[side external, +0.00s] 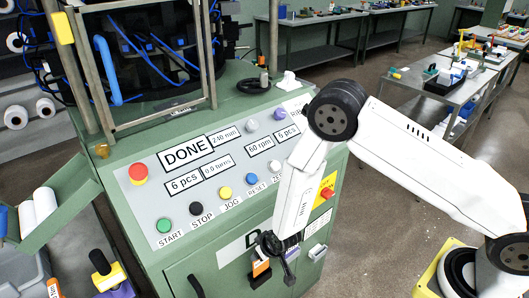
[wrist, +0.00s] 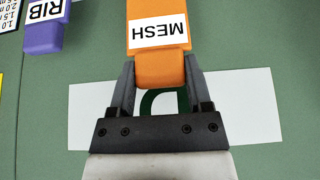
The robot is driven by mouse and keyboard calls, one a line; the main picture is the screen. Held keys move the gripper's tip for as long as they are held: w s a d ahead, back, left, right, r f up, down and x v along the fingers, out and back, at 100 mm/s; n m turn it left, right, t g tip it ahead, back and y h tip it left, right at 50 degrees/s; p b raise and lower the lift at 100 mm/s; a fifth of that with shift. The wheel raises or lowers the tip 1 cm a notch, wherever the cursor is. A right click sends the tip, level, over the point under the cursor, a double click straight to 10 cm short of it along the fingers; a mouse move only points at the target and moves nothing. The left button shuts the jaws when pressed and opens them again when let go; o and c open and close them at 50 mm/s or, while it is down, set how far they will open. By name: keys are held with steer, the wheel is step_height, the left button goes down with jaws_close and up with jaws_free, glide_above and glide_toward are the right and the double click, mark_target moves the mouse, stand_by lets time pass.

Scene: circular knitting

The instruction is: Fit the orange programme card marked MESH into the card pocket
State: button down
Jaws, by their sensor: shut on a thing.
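The orange MESH card (wrist: 158,68) is between the two fingers of my gripper (wrist: 158,88), which is shut on it. Its white label reads upside down in the wrist view, and the card extends past the top edge. In the side view my gripper (side external: 275,246) is low in front of the machine's green front, with the orange card (side external: 261,269) below it. Behind the card is a white plate (wrist: 250,105) bearing a large dark letter, partly covered by the fingers. I cannot clearly make out the card pocket in either view.
A purple RIB card (wrist: 44,30) is at the upper left of the wrist view, apart from the MESH card. The sloping control panel (side external: 165,225) with buttons and a DONE display lies above my gripper. A red and yellow switch (side external: 326,192) is beside my arm.

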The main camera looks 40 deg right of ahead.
steer(key=shift+f, duration=2.55)
stand_by(0.5)
jaws_free()
steer(key=shift+s+r, duration=0.1)
steer(key=shift+r, duration=0.05)
steer(key=v, duration=0.7)
steer(key=shift+r, duration=0.2)
steer(key=shift+r, duration=0.1)
stand_by(0.7)
steer(key=s+d+r+g, duration=0.15)
steer(key=d+r, duration=0.35)
steer(key=r, duration=0.9)
steer(key=s+d+r+g, duration=0.1)
steer(key=s+d+r, duration=0.6)
steer(key=s+r, duration=0.2)
steer(key=shift+s+d+g, duration=0.25)
steer(key=shift+s+g, duration=0.1)
steer(key=shift+s, duration=0.05)
